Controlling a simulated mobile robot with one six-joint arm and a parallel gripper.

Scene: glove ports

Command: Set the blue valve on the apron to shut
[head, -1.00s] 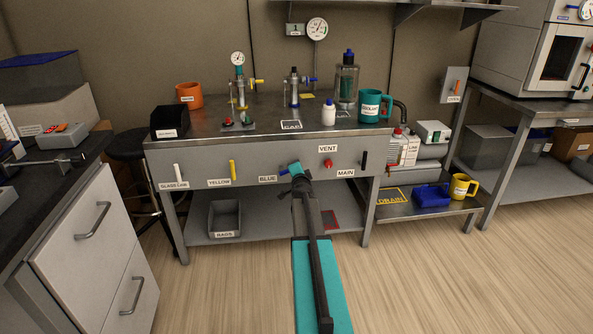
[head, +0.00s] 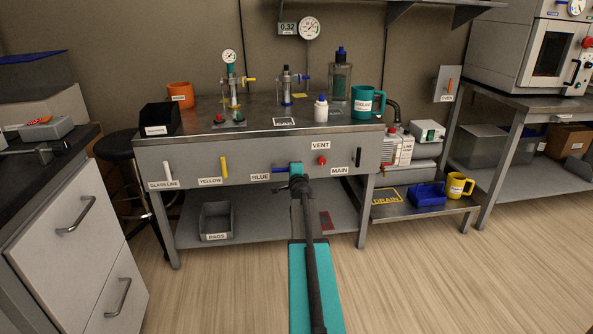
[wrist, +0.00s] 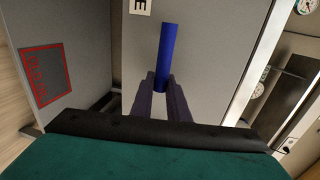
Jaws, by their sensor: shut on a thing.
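The blue valve lever (head: 279,170) on the bench's grey apron lies about level, pointing left, beside the BLUE label (head: 261,177). My gripper (head: 293,170) is at the lever, reached from the front. In the wrist view the blue lever (wrist: 166,48) stands out from between the two dark fingers of my gripper (wrist: 162,84), which are shut on it. The valve's pivot is hidden behind my gripper in the head view.
On the same apron are a white lever (head: 167,173), a yellow lever (head: 224,167), a red VENT knob (head: 321,160) and a black MAIN lever (head: 358,157). Glassware and mugs stand on the bench top. Open floor lies in front.

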